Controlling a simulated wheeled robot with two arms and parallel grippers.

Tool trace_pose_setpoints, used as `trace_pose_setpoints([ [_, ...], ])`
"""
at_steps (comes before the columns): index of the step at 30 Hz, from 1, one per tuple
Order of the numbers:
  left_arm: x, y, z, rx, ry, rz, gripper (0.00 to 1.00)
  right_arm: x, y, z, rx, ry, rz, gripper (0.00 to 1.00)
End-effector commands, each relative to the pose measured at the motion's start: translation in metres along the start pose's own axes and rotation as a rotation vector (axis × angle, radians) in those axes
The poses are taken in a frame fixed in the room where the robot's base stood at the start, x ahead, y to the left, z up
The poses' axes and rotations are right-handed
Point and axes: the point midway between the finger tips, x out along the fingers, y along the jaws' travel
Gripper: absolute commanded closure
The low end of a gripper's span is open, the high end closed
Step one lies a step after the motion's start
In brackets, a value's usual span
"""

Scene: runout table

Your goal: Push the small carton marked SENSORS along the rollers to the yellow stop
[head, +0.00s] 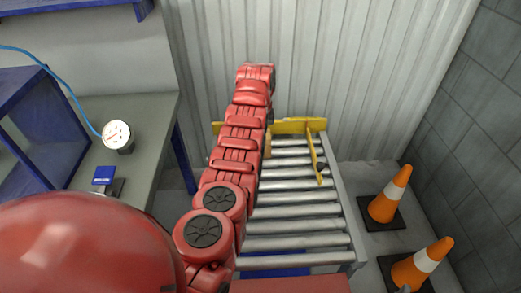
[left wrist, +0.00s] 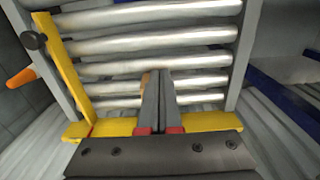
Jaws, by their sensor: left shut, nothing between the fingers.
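The roller table (head: 295,226) runs away from me to a yellow stop (head: 300,125) at its far end. My left arm reaches over its left side and hides part of it; the left gripper itself is hidden in the head view. In the left wrist view my left gripper (left wrist: 159,74) is shut and empty, its fingers over the rollers (left wrist: 150,45) beside the yellow stop (left wrist: 205,122). A small tan patch shows beside the fingertips; I cannot tell what it is. No carton marked SENSORS is recognisable. My right gripper is not in view.
A yellow guide bar (head: 312,153) stands along the rollers' right side. Two orange cones (head: 391,195) stand on the floor at right. A grey bench (head: 143,150) with a dial gauge (head: 116,134) is at left. A corrugated wall is close behind the stop.

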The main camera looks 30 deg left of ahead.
Motion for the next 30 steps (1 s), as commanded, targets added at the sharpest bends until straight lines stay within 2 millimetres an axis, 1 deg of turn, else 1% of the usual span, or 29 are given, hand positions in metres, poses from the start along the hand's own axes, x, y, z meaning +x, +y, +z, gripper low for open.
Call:
trace_pose_setpoints([
  [3,-0.007,0.001,0.0,0.011,0.003,-0.001,1.0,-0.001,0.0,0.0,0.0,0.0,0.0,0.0],
  [5,-0.006,0.003,0.001,0.055,0.009,-0.009,1.0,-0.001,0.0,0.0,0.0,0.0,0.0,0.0],
  [8,0.006,0.008,0.003,0.232,0.035,-0.046,1.0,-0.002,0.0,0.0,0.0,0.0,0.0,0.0],
  [11,0.024,0.015,0.007,0.541,0.073,-0.123,1.0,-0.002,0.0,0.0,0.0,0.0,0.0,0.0],
  [12,0.03,0.018,0.01,0.69,0.085,-0.167,1.0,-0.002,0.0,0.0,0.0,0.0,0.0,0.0],
  [14,0.038,0.022,0.014,0.923,0.099,-0.242,1.0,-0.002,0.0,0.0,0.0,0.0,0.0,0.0],
  [15,0.042,0.026,0.018,1.079,0.105,-0.297,1.0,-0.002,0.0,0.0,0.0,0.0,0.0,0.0],
  [17,0.044,0.031,0.024,1.314,0.102,-0.389,1.0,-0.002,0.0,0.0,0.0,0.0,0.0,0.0],
  [18,0.046,0.035,0.029,1.472,0.091,-0.453,1.0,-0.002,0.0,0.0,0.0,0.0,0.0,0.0],
  [20,0.046,0.043,0.037,1.705,0.067,-0.559,1.0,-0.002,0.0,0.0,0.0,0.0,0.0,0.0],
  [21,0.044,0.048,0.042,1.851,0.048,-0.631,1.0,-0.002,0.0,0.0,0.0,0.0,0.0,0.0],
  [24,0.039,0.062,0.058,2.171,-0.025,-0.802,1.0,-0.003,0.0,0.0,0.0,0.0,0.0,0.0],
  [27,0.033,0.074,0.071,2.401,-0.101,-0.944,1.0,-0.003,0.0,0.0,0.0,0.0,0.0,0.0],
  [30,0.027,0.082,0.079,2.538,-0.157,-1.035,1.0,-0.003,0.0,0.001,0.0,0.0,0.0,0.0],
])
